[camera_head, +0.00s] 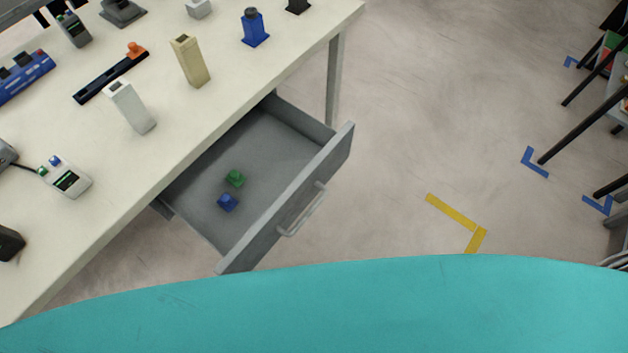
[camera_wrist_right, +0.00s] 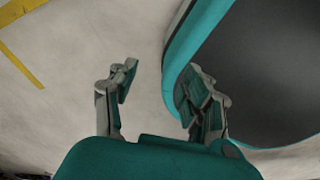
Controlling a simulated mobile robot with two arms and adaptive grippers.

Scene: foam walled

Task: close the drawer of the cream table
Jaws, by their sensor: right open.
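The cream table (camera_head: 150,158) fills the left of the head view. Its grey drawer (camera_head: 289,201) is pulled out on the table's right side, with a bar handle (camera_head: 302,210) on its front. A green block (camera_head: 235,178) and a blue block (camera_head: 228,203) lie inside the drawer. My right gripper (camera_wrist_right: 160,88) shows in the right wrist view, with its fingers apart and nothing between them. It is above bare floor, beside my own teal-edged base. The drawer is not in the right wrist view. My left gripper is in neither view.
On the tabletop stand a tan block (camera_head: 190,61), a white block (camera_head: 132,107), a blue bottle-like object (camera_head: 254,28) and several devices. The floor right of the drawer is clear, with a yellow corner mark (camera_head: 452,212). Dark-legged furniture (camera_head: 585,120) stands at the far right.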

